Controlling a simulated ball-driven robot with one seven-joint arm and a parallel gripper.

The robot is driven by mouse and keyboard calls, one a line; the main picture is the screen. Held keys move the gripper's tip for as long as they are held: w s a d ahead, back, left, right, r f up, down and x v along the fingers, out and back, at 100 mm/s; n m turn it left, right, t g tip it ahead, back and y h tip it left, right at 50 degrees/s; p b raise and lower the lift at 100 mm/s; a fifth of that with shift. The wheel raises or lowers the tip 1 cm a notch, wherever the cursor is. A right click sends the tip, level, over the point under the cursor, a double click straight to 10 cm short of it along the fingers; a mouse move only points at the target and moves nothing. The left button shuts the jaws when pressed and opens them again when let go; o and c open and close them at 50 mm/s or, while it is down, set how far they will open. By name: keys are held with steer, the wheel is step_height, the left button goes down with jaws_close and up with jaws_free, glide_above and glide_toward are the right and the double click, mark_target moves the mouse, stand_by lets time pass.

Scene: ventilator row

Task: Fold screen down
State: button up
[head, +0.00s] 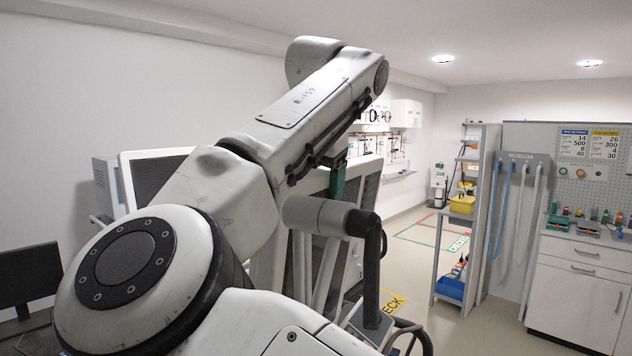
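A ventilator screen (152,178), dark with a pale frame, stands raised at the left, its right part covered by my arm. Another pale-framed dark panel (366,184) stands tilted behind my arm at the centre; much of it is hidden. I cannot tell which of these is the task's screen. A green piece (337,182) shows below my forearm in front of the panel; I cannot tell what it belongs to. My arm fills the middle of the view, and I cannot make out my gripper or its fingers.
A black monitor (28,274) stands at the lower left. A grey padded bar with a dark handle (372,265) is close at the centre. A shelf unit (468,215) and a white drawer cabinet (578,290) stand at the right. Floor (420,250) is clear between.

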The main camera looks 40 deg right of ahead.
steer(key=shift+w+p+v, duration=0.15)
steer(key=shift+p+v, duration=0.75)
steer(key=shift+v, duration=1.1)
steer(key=shift+w+p+v, duration=0.15)
steer(key=shift+p+v, duration=0.8)
steer(key=shift+v, duration=1.05)
steer(key=shift+w+p+v, duration=0.15)
steer(key=shift+p+v, duration=0.75)
steer(key=shift+v, duration=1.1)
steer(key=shift+a+r, duration=0.1)
steer(key=shift+a, duration=0.1)
